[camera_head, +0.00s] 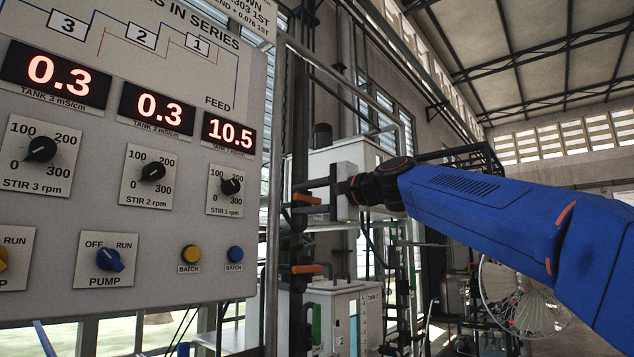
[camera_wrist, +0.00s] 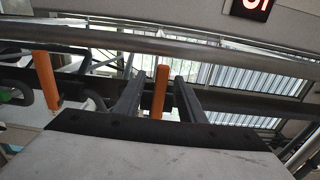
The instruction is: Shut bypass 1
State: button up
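An orange valve handle (camera_head: 307,199) sits on a dark upright pipe right of the control panel. In the wrist view this orange handle (camera_wrist: 160,92) lies between the two dark fingers of my gripper (camera_wrist: 160,97). My gripper (camera_head: 312,198) is open around it, with a visible gap on each side in the wrist view. A second orange handle (camera_head: 307,268) is lower on the pipework. An orange handle also shows at the left of the wrist view (camera_wrist: 45,80). I can read no label naming bypass 1 on any handle.
The grey control panel (camera_head: 130,250) with red displays, dials and pump switches fills the left. A pale upright pipe (camera_head: 273,200) stands between panel and valves. White tanks (camera_head: 340,160) stand behind my gripper. A rail (camera_wrist: 200,48) crosses the wrist view.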

jog(key=v, duration=0.7)
dwell(0.5)
jog(key=v, duration=1.7)
jog(key=shift+s, duration=0.15)
jog(key=shift+d+f, duration=0.1)
jog(key=shift+f, duration=0.05)
dwell(1.5)
